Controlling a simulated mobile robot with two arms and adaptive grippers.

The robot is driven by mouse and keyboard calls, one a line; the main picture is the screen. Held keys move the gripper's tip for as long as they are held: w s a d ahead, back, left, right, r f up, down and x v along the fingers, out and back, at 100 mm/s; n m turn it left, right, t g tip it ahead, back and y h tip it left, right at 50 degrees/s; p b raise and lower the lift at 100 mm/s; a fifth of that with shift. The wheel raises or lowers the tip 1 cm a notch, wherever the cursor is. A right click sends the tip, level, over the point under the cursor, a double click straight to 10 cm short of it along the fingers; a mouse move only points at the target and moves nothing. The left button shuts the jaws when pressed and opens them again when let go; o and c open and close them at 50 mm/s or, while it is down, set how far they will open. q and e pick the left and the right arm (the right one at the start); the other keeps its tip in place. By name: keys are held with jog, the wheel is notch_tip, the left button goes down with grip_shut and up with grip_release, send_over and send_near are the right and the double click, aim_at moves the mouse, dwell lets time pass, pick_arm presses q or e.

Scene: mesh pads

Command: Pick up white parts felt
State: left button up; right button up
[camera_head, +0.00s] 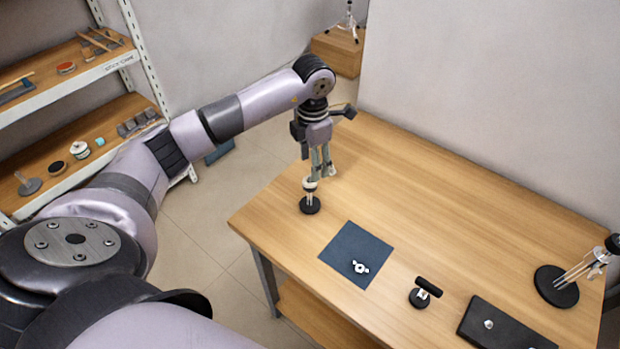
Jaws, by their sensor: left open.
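No white felt sheet shows clearly. A dark blue square mat (345,252) lies flat on the wooden table, left of the table's middle. A small white part (360,267) with side lobes lies on the mat near its front edge. My left gripper (322,176) points down over the table's left end, behind and left of the mat. Its fingers are open. A small stand with a round black base (310,206) and a white top is just below the fingertips; I cannot tell whether they touch it. My right gripper is not in view.
A black handled tool (425,292) stands right of the mat. A black tray (504,328) with a small white piece is at the front right. A round black stand (556,287) with slanting rods is at the right edge. The table's back middle (440,200) is clear.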

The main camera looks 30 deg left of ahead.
pick_arm(q)
jog(key=f+p, duration=0.2)
jog(key=f, duration=0.2)
jog(key=shift+s+f, duration=0.1)
jog(key=shift+s, duration=0.1)
jog(key=shift+w+f, duration=0.1)
jog(key=shift+f, duration=0.2)
jog(key=shift+c, duration=0.5)
jog(key=c, duration=0.7)
